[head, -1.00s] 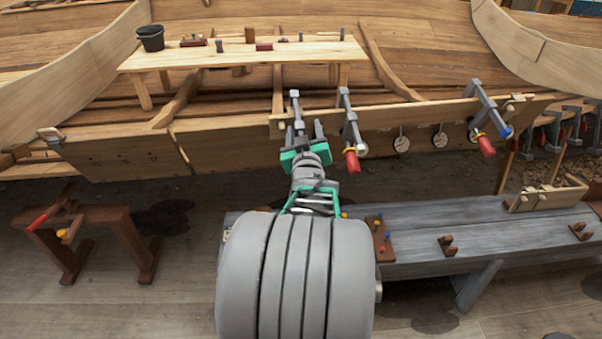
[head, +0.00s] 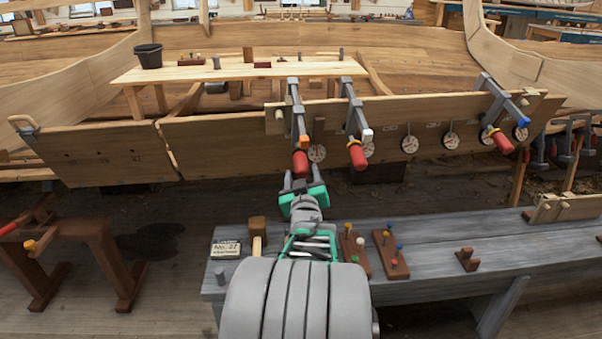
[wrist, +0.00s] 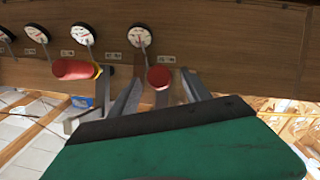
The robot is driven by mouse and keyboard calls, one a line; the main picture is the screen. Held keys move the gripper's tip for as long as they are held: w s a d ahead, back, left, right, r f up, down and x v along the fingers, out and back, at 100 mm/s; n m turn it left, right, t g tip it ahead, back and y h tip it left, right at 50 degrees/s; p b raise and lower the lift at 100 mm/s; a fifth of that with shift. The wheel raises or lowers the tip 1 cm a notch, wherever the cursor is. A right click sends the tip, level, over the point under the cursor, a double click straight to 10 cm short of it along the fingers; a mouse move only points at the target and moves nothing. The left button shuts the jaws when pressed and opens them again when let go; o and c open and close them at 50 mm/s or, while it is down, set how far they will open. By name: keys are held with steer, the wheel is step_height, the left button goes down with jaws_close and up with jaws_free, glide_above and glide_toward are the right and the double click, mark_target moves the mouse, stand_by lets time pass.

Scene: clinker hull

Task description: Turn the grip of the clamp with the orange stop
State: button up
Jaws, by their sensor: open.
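The clamp with the orange stop (head: 304,142) hangs at the left of three clamps on the plank. Its red grip (head: 300,164) points down toward me. My gripper (head: 301,182) is open, just below and in front of this grip in the head view. In the wrist view a red grip (wrist: 159,77) shows nearly end-on between my two finger tips (wrist: 160,92), with a gap on both sides. I cannot tell how far the fingers reach around it. The orange stop does not show in the wrist view.
The clamp with the white stop (head: 367,135) is close on the right, its red grip (wrist: 75,69) beside my finger. The clamp with the blue stop (head: 507,106) is farther right. Round gauges (head: 409,144) line the plank (head: 225,145). A grey bench (head: 430,250) stands below.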

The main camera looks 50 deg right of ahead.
mark_target(301, 163)
steer(key=x, duration=0.6)
steer(key=shift+c, duration=0.5)
jaws_close()
